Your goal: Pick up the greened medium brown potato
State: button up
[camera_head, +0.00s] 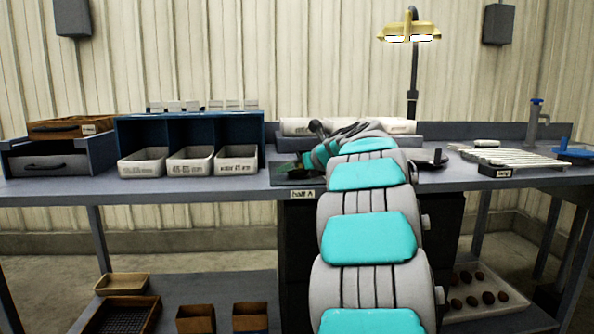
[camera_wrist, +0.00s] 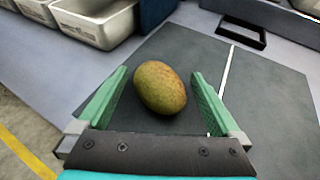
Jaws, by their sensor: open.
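The greened brown potato (camera_wrist: 160,87) lies on a dark mat (camera_wrist: 262,105) in the wrist view, with a green tint over its brown skin. My gripper (camera_wrist: 164,88) is open, with one green finger on each side of the potato. A gap shows at the right finger, and the left finger is close to the potato; I cannot tell whether it touches. In the head view my arm reaches to the bench, and my gripper (camera_head: 298,168) is low over the mat beside the bins. The potato cannot be made out there.
Pale labelled bins (camera_head: 190,161) stand in a blue rack (camera_head: 222,131) left of the mat. A black rectangular frame (camera_wrist: 234,30) lies at the mat's far edge. A lamp (camera_head: 410,35) and a slatted rack (camera_head: 512,157) are to the right. The mat's right side is clear.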

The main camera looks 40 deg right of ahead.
jog(key=shift+c, duration=0.4)
jog(key=c, duration=1.3)
jog(key=shift+r, duration=0.1)
